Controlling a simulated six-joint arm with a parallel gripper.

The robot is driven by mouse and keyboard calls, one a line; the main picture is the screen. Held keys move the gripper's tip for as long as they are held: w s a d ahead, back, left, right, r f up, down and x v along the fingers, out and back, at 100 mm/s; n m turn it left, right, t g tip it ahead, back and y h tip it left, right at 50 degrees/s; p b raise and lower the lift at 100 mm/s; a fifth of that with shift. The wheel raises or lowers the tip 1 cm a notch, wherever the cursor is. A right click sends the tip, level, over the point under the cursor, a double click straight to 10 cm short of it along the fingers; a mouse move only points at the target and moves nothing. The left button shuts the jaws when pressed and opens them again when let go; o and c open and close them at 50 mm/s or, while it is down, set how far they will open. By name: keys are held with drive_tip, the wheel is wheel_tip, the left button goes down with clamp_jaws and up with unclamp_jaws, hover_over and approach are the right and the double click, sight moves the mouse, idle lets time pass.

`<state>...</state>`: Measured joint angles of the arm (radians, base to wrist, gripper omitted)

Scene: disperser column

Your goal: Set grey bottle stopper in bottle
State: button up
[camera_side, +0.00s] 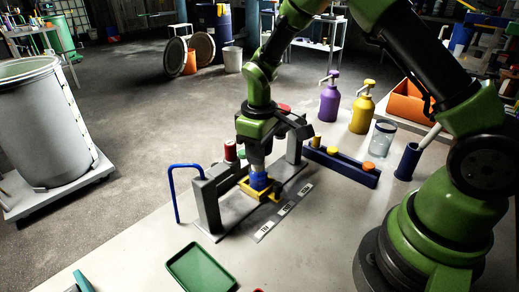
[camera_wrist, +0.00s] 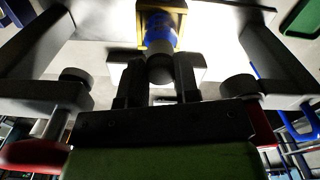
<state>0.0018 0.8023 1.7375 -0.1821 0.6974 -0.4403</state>
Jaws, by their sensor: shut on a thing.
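A blue bottle (camera_side: 260,181) stands upright in a yellow square holder (camera_side: 248,190) on the grey stand. My gripper (camera_side: 257,165) points down directly above it. In the wrist view, the bottle's blue body (camera_wrist: 158,30) shows inside the yellow holder (camera_wrist: 180,8), with a pale neck part towards me. My fingers (camera_wrist: 160,74) are shut on the dark grey stopper (camera_wrist: 160,69), which lines up with the bottle's neck. I cannot tell whether the stopper touches the neck or sits in it. In the side view the stopper is hidden by the gripper.
Grey posts (camera_side: 207,205) of the stand rise on both sides of the bottle, close to my gripper. A blue bent rod (camera_side: 175,190) stands at the left. A blue rack (camera_side: 342,167) with yellow and orange caps lies right. A green tray (camera_side: 202,268) lies in front.

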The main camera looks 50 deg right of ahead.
drive_tip(key=o, duration=1.5)
drive_tip(key=shift+o, duration=0.2)
drive_tip(key=shift+w+r, duration=0.1)
drive_tip(key=shift+r, duration=3.5)
